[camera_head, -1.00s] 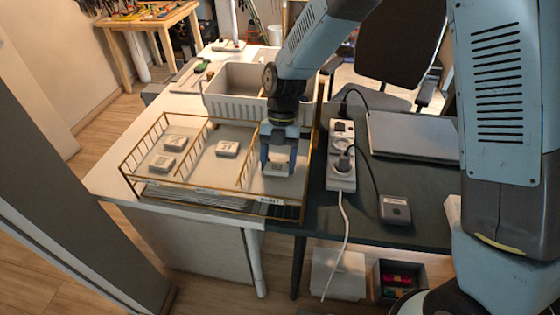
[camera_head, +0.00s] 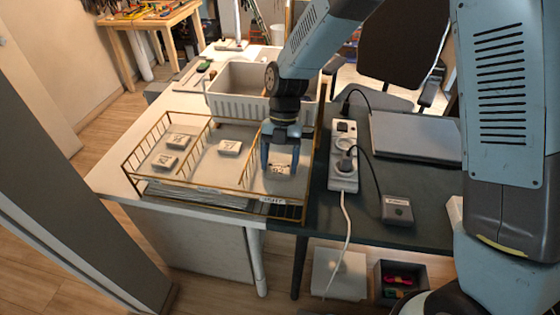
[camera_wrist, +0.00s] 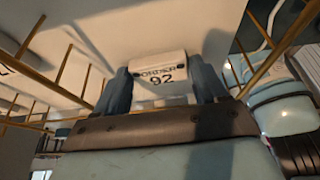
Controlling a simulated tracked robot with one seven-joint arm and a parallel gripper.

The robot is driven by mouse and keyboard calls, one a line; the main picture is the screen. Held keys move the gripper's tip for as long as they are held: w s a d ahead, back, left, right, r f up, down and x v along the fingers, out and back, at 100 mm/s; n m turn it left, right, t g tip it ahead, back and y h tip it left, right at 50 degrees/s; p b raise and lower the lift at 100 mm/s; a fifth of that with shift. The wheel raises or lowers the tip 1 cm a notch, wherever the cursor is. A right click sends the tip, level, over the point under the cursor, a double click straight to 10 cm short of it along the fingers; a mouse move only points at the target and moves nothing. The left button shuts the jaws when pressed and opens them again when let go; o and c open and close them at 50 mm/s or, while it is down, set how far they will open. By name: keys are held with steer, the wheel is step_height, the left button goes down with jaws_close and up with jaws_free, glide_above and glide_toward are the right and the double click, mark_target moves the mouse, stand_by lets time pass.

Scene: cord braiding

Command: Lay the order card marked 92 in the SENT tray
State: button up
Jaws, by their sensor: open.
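The order card marked 92 (camera_wrist: 161,80) is a small pale block with dark print, its number readable in the wrist view. In the head view the card (camera_head: 280,169) is in the right compartment of a brass wire tray (camera_head: 225,204), behind a front label (camera_head: 273,200) too small to read surely. My gripper (camera_head: 280,170) is open, with its blue-grey fingers on either side of the card. In the wrist view the gripper (camera_wrist: 163,85) also straddles the card. Whether the card lies fully flat on the tray floor is hard to tell.
Other cards lie in the tray: one (camera_head: 230,147) in the middle compartment and two (camera_head: 165,161) on the left. A ribbed grey bin (camera_head: 240,105) stands behind. A power strip (camera_head: 344,160) and a small grey box (camera_head: 397,210) are to the right.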

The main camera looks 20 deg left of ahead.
steer(key=v, duration=1.2)
steer(key=shift+w+d+r, duration=0.1)
steer(key=d+r+m+t+y, duration=0.1)
steer(key=d+r+m+t, duration=0.1)
steer(key=d+r+m, duration=0.6)
steer(key=d+r+m+t, duration=0.35)
steer(key=d+m, duration=0.55)
steer(key=d, duration=0.4)
steer(key=s+d+r+m+t, duration=0.2)
steer(key=s+d+m, duration=0.3)
steer(key=d+m, duration=0.4)
steer(key=s+d+r+m+t, duration=0.2)
steer(key=s+d+m, duration=0.4)
steer(key=d+m, duration=0.3)
steer(key=shift+s+d+r+m+h, duration=0.3)
steer(key=shift+r+m, duration=0.15)
steer(key=shift+m, duration=0.65)
